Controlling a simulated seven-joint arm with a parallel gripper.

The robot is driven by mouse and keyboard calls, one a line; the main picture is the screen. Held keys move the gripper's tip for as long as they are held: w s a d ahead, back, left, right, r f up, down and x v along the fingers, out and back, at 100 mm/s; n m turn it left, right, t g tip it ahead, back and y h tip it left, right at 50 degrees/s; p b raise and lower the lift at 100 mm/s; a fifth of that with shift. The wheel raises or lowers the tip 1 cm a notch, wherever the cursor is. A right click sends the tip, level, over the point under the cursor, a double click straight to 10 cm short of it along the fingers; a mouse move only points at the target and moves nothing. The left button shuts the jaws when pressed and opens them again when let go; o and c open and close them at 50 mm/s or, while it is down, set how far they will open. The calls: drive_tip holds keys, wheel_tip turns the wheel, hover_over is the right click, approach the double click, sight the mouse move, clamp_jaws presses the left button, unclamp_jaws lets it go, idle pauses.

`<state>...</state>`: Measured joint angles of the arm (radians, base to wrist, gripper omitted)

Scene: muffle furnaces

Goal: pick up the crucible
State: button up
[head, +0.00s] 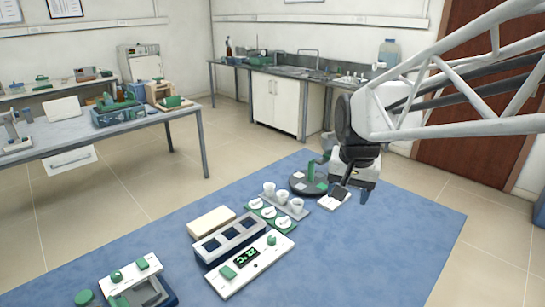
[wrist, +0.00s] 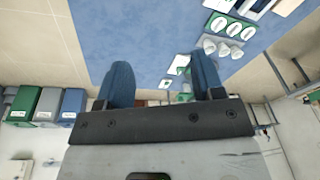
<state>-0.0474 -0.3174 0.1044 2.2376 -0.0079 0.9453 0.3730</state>
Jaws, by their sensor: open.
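Three white cup-like crucibles stand in a row on a light tray beside a green strip in the head view: a left one (head: 269,189), a middle one (head: 282,196) and a right one (head: 297,205). White cups (wrist: 209,46) also show upside down in the wrist view, to the right of my fingers. My gripper (head: 352,195) is open and points down above the blue table, to the right of the crucibles. In the wrist view my gripper (wrist: 163,75) has its two blue fingers spread, with no crucible between them.
White discs (head: 268,212) on a green plate lie in front. A control unit (head: 245,268) reading 22 °C sits nearer. The blue table (head: 370,255) is clear at the front right.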

drive_tip(key=w+a+f+m, duration=0.2)
drive_tip(key=w+a+m, duration=0.1)
drive_tip(key=w, duration=1.2)
drive_tip(key=m+g, duration=0.2)
drive_tip(key=m, duration=0.5)
hover_over(269, 190)
drive_tip(key=w, duration=0.2)
wheel_tip(269, 190, down, 24)
drive_tip(key=shift+w+f, duration=0.3)
drive_tip(key=shift+f, duration=0.1)
drive_tip(key=shift+f, duration=0.1)
drive_tip(key=shift+f, duration=1.2)
drive_tip(key=shift+f, duration=0.1)
